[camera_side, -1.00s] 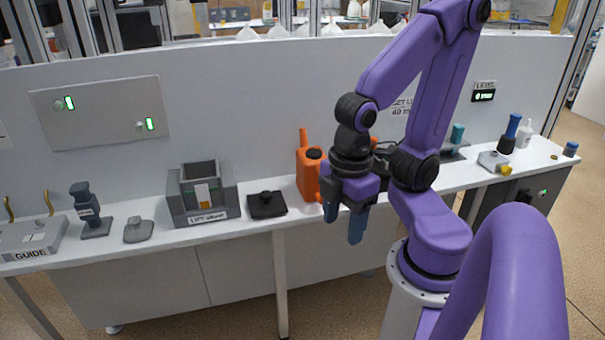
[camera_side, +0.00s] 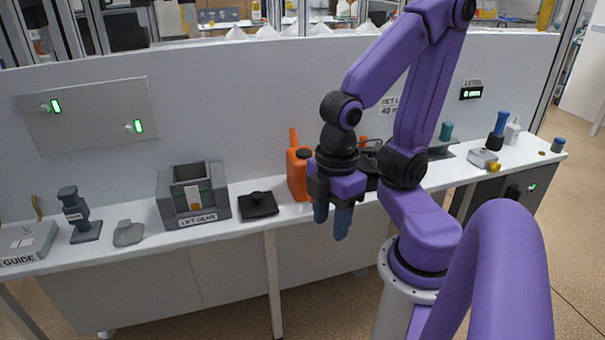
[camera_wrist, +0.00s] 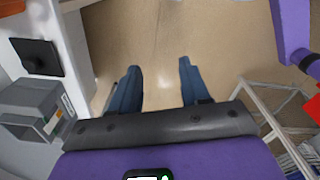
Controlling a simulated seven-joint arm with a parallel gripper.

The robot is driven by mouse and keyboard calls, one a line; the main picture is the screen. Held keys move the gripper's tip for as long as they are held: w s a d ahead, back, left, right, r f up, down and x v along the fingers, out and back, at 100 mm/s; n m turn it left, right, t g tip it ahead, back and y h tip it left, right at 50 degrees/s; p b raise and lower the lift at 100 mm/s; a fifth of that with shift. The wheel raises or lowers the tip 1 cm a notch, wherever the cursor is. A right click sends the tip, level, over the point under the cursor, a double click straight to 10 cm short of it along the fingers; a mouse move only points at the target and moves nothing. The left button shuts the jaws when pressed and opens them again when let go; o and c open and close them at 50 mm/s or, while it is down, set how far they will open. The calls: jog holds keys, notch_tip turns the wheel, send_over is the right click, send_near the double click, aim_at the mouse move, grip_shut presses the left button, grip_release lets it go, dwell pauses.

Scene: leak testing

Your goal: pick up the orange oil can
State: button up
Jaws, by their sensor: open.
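The orange oil can (camera_side: 298,178) stands upright on the white bench in the side view, with a dark cap and a tall orange spout or handle at its back left. Its right part is hidden behind my arm. My gripper (camera_side: 331,226) points down, lower in the picture and to the right of the can, apparently in front of the bench's front edge. Its two blue fingers are apart with nothing between them.
A black square piece (camera_side: 259,205) with a knob sits left of the can. A grey box (camera_side: 194,195) stands further left. The white bench (camera_side: 148,243) also holds a grey tool (camera_side: 76,214) and several things at the right. A wall panel rises behind.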

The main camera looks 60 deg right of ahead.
jog(key=w+r, duration=0.1)
jog(key=w, duration=0.9)
jog(key=n+g+h, duration=0.1)
jog(key=n+h, duration=0.2)
jog(key=h, duration=0.2)
send_near(302, 167)
jog(key=s+a+r, duration=0.3)
jog(key=a, duration=0.1)
jog(key=shift+s+a+f+x, duration=0.1)
jog(key=shift+a+x, duration=0.1)
jog(key=shift+x, duration=2.45)
jog(key=shift+s+a+f+x, duration=0.1)
jog(key=shift+a+x, duration=0.15)
jog(key=shift+x, duration=2.4)
jog(key=shift+s+a+f+x, duration=0.1)
jog(key=shift+a+x, duration=0.1)
jog(key=shift+x, duration=3.3)
